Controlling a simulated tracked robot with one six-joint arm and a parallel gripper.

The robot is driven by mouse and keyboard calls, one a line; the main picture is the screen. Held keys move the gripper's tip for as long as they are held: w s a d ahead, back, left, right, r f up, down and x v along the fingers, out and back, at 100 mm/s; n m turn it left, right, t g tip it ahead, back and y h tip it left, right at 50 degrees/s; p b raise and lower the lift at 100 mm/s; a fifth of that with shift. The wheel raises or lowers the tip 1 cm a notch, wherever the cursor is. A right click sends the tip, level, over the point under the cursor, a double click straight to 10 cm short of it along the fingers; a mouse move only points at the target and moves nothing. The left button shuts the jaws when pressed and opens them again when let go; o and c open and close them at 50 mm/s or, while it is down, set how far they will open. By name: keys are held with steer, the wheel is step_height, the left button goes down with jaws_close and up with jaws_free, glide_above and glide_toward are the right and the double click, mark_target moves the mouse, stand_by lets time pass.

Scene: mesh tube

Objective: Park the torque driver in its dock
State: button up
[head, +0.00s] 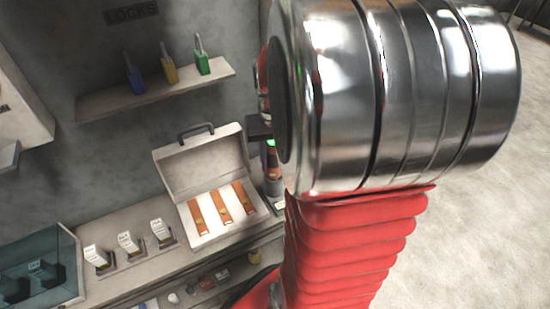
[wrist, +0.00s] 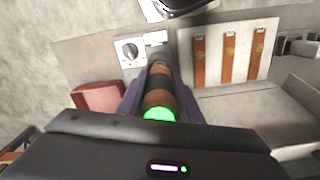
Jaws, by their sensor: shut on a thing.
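The torque driver (wrist: 158,98) is a dark cylinder with orange-brown bands and a green-lit end. In the wrist view it lies between the purple jaws of my gripper (wrist: 160,103), which is shut on it. In the head view the driver (head: 273,163) shows just left of my arm, roughly upright beside the open case. A small white label (head: 280,205) sits by its lower end, and the label also shows beyond the tip in the wrist view (wrist: 155,38).
An open case (head: 205,160) with several orange-brown strips stands on the bench close to the driver. Labelled holders (head: 130,245) stand left of it. A shelf (head: 150,93) holds padlocks. A dial plate (wrist: 130,52) and red box (wrist: 98,96) lie left of the driver.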

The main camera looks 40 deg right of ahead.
steer(key=shift+f, duration=0.75)
stand_by(1.2)
steer(key=o, duration=1.3)
steer(key=shift+c, duration=0.2)
steer(key=shift+f, duration=0.1)
step_height(320, 180, up, 14)
steer(key=shift+f, duration=0.1)
